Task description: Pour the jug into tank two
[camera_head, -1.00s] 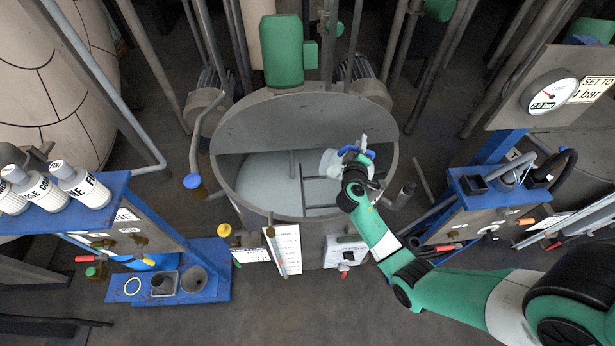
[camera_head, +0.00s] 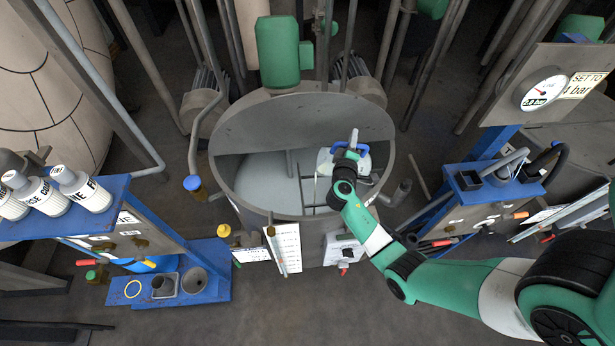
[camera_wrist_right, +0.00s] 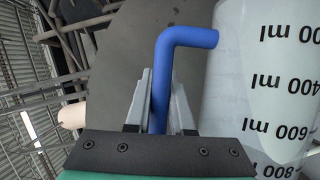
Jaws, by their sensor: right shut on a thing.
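The jug (camera_head: 326,161) is whitish and translucent with a blue handle. In the head view it is tilted over the right part of the open round steel tank (camera_head: 311,240). A thin pale streak shows below its left side; I cannot be sure it is liquid. My right gripper (camera_head: 352,150) is shut on the handle. In the right wrist view, the fingers (camera_wrist_right: 160,88) clasp the blue handle (camera_wrist_right: 187,38), and the jug's wall (camera_wrist_right: 262,90) carries upside-down ml marks. Pale liquid (camera_head: 262,182) lies inside the tank. My left gripper is out of view.
A blue stand with white bottles (camera_head: 84,190) is at the left, above a low blue tray (camera_head: 212,291). A blue stand (camera_head: 466,184) and a pressure gauge (camera_head: 543,89) are at the right. A green motor (camera_head: 279,52) stands behind the tank.

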